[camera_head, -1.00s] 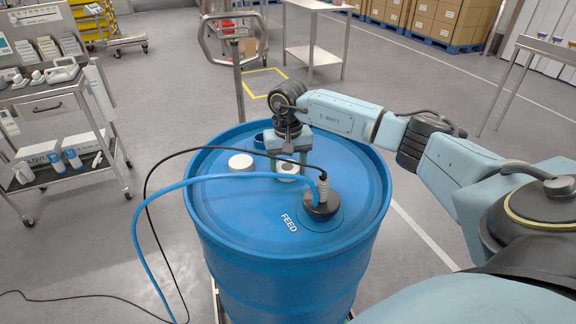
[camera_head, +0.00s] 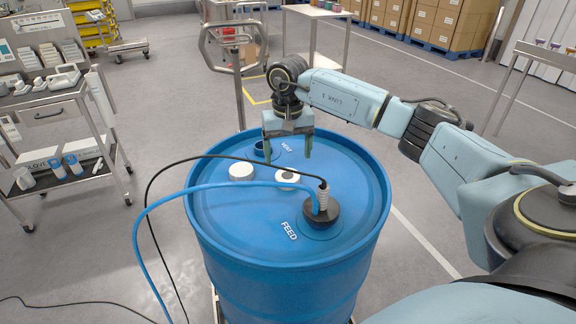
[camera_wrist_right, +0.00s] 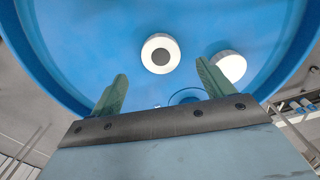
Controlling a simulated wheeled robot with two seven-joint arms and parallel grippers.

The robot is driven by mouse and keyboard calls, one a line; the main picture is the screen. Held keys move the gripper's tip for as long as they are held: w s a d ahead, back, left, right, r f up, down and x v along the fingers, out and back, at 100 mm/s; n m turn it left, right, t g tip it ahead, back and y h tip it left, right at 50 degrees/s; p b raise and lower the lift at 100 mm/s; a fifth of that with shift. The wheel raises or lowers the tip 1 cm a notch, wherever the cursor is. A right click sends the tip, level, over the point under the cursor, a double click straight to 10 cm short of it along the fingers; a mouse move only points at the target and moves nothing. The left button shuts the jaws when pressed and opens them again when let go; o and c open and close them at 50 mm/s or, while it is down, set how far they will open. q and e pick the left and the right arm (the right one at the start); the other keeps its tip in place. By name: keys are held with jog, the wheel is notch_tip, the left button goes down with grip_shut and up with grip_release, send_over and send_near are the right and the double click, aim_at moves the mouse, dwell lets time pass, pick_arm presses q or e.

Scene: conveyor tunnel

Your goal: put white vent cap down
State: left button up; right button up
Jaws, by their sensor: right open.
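The white vent cap (camera_head: 287,178), a white disc with a dark centre, lies on the blue drum lid (camera_head: 225,210), behind the black feed fitting. It also shows in the right wrist view (camera_wrist_right: 160,66). A second, plain white round cap (camera_head: 241,171) lies to its left and also shows in the wrist view (camera_wrist_right: 230,67). My right gripper (camera_head: 288,154) is open and empty above the lid, with its fingers pointing down, apart from both caps. The open vent port (camera_head: 261,151) is beside its left finger, near the VENT label. My left gripper is out of view.
The black feed fitting (camera_head: 321,211) stands on the lid, with a blue hose (camera_head: 160,195) and a black cable running left from it. A loaded cart (camera_head: 60,130) stands at left. A metal rail (camera_head: 238,60) rises behind the drum.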

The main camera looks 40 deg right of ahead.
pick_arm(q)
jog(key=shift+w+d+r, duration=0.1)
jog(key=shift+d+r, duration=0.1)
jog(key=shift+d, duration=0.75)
pick_arm(e)
notch_tip(320, 180, up, 5)
jog(key=shift+f, duration=0.15)
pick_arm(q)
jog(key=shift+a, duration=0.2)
